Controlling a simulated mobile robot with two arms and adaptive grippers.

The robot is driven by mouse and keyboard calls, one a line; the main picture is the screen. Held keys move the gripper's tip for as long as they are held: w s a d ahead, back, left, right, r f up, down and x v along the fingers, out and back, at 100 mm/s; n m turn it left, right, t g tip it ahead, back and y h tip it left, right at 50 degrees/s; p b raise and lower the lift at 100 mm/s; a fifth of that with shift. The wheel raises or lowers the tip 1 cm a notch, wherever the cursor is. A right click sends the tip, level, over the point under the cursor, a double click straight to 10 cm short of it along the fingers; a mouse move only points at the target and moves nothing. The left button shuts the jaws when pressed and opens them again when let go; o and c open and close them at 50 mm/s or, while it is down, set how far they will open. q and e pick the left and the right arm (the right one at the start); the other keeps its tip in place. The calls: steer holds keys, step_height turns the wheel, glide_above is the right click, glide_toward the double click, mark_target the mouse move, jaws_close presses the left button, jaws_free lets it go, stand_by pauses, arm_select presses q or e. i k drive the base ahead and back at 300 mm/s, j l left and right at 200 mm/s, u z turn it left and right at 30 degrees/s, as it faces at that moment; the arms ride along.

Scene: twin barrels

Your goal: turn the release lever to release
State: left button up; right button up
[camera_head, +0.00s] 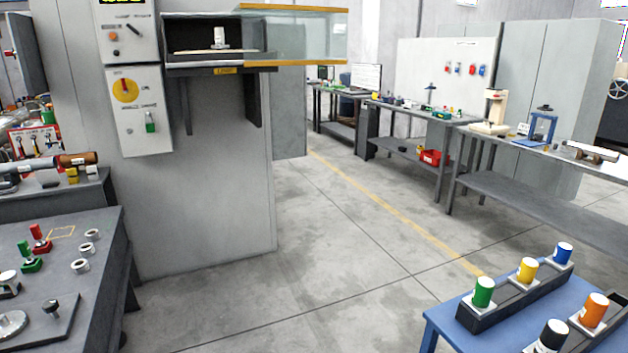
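A grey control box (140,110) is fixed to the tall grey cabinet on the left. On its face is a yellow round dial (125,91) with a small red mark and a dark lever-like knob at its centre; the lettering is too small to read surely. I cannot tell for certain which part is the release lever. Neither of my grippers is in view.
A glass-sided case (300,38) on a shelf juts from the cabinet. A dark workbench (105,222) with small parts stands at lower left. A blue table (462,335) with coloured cylinders is at lower right. The middle floor is clear; benches line the back.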

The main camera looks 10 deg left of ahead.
mark_target(134, 30)
steer(key=i+u, duration=0.2)
steer(key=i, duration=0.3)
steer(key=i+u, duration=0.25)
steer(key=i, duration=0.25)
steer(key=i+l+u, duration=0.2)
steer(key=i, duration=0.25)
steer(key=i+l+u, duration=0.25)
steer(key=i, duration=0.25)
steer(key=j, duration=0.1)
